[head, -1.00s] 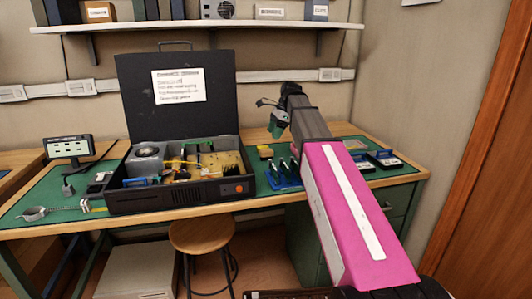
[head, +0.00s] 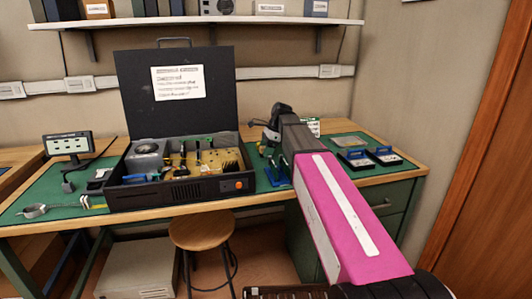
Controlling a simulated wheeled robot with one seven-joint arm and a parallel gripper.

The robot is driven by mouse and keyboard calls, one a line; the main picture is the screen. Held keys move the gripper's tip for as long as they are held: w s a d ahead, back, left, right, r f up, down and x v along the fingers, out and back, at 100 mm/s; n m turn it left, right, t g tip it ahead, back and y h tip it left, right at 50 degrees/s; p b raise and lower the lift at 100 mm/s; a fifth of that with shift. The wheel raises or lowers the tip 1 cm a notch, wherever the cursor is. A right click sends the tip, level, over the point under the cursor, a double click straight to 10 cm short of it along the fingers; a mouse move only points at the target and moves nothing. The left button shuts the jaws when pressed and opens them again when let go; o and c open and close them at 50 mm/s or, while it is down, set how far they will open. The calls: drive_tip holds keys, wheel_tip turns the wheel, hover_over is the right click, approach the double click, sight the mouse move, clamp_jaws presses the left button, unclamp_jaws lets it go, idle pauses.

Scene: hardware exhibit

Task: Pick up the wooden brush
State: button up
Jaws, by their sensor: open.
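I cannot make out the wooden brush for certain. It may be hidden behind my arm or be too small to tell among the parts on the bench. My gripper (head: 266,130) is over the right part of the workbench, just right of the open black case (head: 160,195). Its jaws are open and I see nothing held between them. My pink and grey arm hides part of the green mat behind it.
The case holds a metal unit and several small parts, with its lid (head: 130,95) upright. A blue rack (head: 276,181) is partly behind my arm. Two dark trays (head: 384,155) lie at right. A small display (head: 68,145) stands left. A wooden stool (head: 203,230) is in front.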

drive_tip(key=c, duration=1)
wheel_tip(320, 180, up, 10)
idle(0.3)
drive_tip(key=shift+o, duration=0.4)
